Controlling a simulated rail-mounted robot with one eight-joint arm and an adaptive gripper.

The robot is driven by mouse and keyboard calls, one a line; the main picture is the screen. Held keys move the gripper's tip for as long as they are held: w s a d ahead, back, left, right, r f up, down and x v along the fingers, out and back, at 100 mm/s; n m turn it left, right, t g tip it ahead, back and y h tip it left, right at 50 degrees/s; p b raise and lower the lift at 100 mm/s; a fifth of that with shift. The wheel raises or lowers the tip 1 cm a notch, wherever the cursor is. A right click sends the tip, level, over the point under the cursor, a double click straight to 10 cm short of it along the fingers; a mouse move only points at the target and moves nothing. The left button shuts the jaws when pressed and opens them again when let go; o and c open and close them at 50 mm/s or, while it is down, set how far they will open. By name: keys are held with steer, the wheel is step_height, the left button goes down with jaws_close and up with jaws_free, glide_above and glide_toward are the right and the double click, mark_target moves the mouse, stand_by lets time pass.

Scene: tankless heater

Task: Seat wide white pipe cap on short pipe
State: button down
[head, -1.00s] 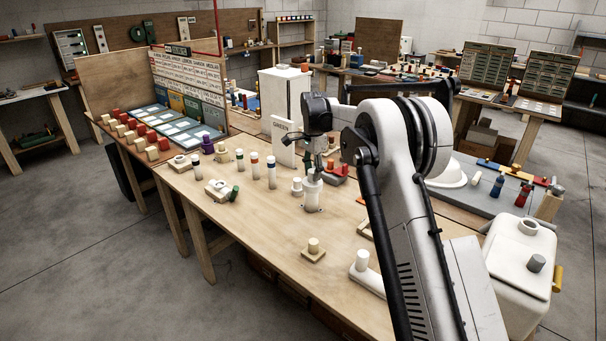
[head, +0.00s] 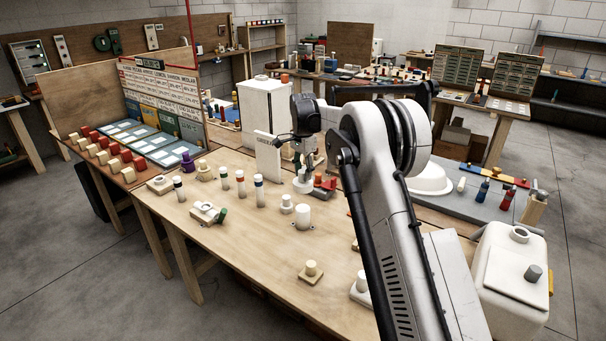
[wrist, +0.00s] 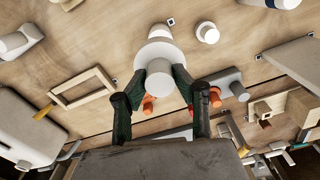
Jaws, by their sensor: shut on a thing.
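My gripper (wrist: 161,98) is shut on the wide white pipe cap (wrist: 144,56), with the fingers on either side of its round knob. The cap's broad disc faces away from the wrist camera. In the head view my gripper (head: 306,172) hangs at mid-table with the white cap (head: 302,187) below it, just behind the short pipe. The short white pipe (head: 302,217) stands upright on the table, clear of the cap, its top uncovered in the head view. In the wrist view a white cylinder, apparently this pipe (wrist: 159,31), shows just beyond the disc, partly hidden by it.
A small white fitting (head: 287,204) stands left of the pipe. A red object (head: 325,187) lies close to the gripper at right. Several banded cylinders stand further left, and a cream peg on a wooden base (head: 311,271) is in front.

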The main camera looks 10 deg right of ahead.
steer(key=shift+f+b, duration=1.45)
steer(key=shift+f, duration=1.1)
steer(key=shift+f, duration=0.15)
steer(key=shift+f+b, duration=1.2)
steer(key=shift+f, duration=0.35)
steer(key=shift+f+b, duration=1)
steer(key=shift+f, duration=0.5)
stand_by(0.4)
steer(key=c, duration=1.3)
jaws_free()
step_height(320, 180, up, 12)
steer(key=shift+r, duration=0.1)
